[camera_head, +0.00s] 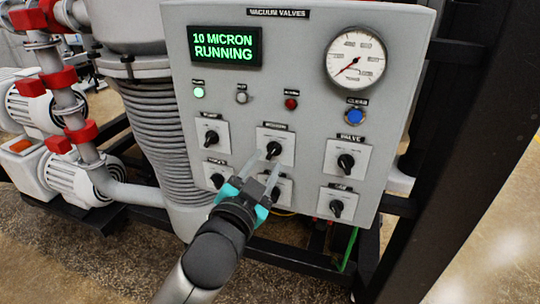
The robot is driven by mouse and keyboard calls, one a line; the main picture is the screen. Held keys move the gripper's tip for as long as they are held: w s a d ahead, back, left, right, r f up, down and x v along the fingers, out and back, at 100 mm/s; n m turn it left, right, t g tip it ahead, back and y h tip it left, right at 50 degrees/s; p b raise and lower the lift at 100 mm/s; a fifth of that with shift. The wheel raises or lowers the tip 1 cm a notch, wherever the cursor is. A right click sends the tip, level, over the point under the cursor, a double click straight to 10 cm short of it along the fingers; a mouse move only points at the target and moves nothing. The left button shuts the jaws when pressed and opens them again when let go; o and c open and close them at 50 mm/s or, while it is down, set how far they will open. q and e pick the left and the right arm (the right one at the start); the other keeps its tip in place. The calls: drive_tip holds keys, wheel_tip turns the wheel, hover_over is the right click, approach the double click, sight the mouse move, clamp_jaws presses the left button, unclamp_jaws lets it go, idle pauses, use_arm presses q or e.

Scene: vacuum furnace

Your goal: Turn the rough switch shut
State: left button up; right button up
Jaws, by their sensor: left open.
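The valve panel (300,75) is a light grey upright box with black rotary switches on white plates. The upper middle switch (273,148) has a small label that seems to read as the roughing one, but it is too blurred to be sure. My left gripper (265,162) reaches up from below, its two pale fingers apart and empty. Its fingertips are just below and close to the upper middle knob; I cannot tell whether they touch it. The gripper partly hides the lower middle switch plate (283,190). My right gripper is out of view.
A green display (224,47) reads "10 MICRON RUNNING". A round gauge (355,57), a blue button (355,115) and other switches, such as the upper right one (346,161), share the panel. Ribbed pipework (158,130) stands left; a dark frame post (470,130) stands right.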

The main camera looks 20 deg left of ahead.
sight(272, 152)
use_arm(q)
drive_tip(key=shift+w, duration=1.75)
clamp_jaws()
